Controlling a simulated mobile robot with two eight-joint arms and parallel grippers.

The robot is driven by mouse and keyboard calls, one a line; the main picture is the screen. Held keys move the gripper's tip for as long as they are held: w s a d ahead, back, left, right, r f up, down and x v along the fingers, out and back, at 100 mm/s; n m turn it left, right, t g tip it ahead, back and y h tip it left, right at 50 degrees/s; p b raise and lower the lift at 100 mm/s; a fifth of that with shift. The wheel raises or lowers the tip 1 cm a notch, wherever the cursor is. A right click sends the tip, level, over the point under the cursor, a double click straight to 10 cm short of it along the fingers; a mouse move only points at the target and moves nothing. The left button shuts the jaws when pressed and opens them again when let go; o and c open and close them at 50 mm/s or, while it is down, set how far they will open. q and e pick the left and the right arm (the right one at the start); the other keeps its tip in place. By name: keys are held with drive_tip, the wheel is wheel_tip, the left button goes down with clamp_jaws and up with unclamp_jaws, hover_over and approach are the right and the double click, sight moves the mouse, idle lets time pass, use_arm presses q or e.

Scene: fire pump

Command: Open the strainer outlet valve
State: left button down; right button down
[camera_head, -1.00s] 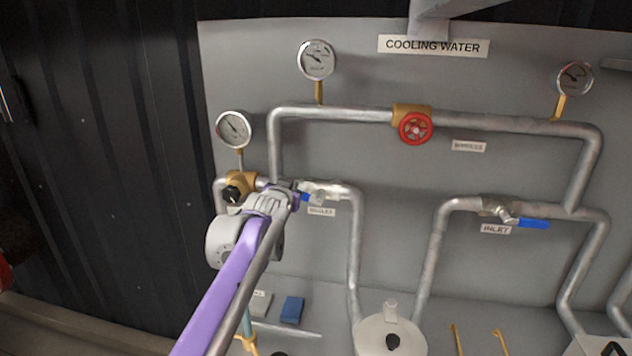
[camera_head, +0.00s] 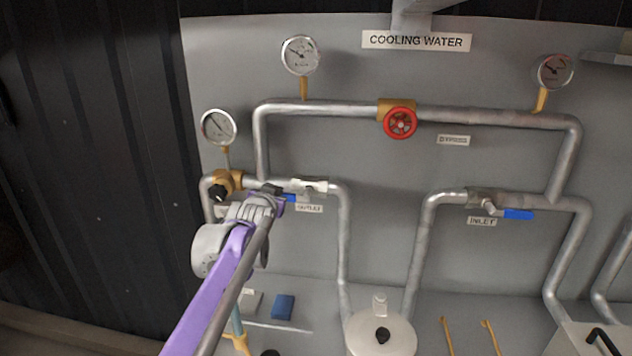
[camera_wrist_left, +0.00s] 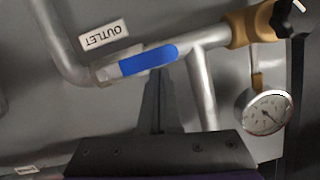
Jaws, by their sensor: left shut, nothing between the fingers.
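The strainer outlet valve (camera_head: 310,186) sits on the left pipe above the OUTLET label (camera_head: 309,208). Its blue lever handle (camera_head: 290,198) points left along the pipe, partly hidden by my gripper in the head view. In the left wrist view the blue handle (camera_wrist_left: 150,60) lies roughly in line with the pipe beside the upside-down OUTLET label (camera_wrist_left: 104,35). My left gripper (camera_head: 272,194) is shut and empty at the handle's left end. In the left wrist view its closed fingers (camera_wrist_left: 158,80) end just below the handle; I cannot tell whether they touch. My right gripper is not in view.
A brass fitting with a black knob (camera_head: 220,190) and a gauge (camera_head: 219,127) are close left of the gripper. The red bypass handwheel (camera_head: 400,122) and blue INLET lever (camera_head: 517,214) are to the right. The strainer (camera_head: 381,336) stands below.

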use_arm(q)
drive_tip(key=shift+r, duration=0.1)
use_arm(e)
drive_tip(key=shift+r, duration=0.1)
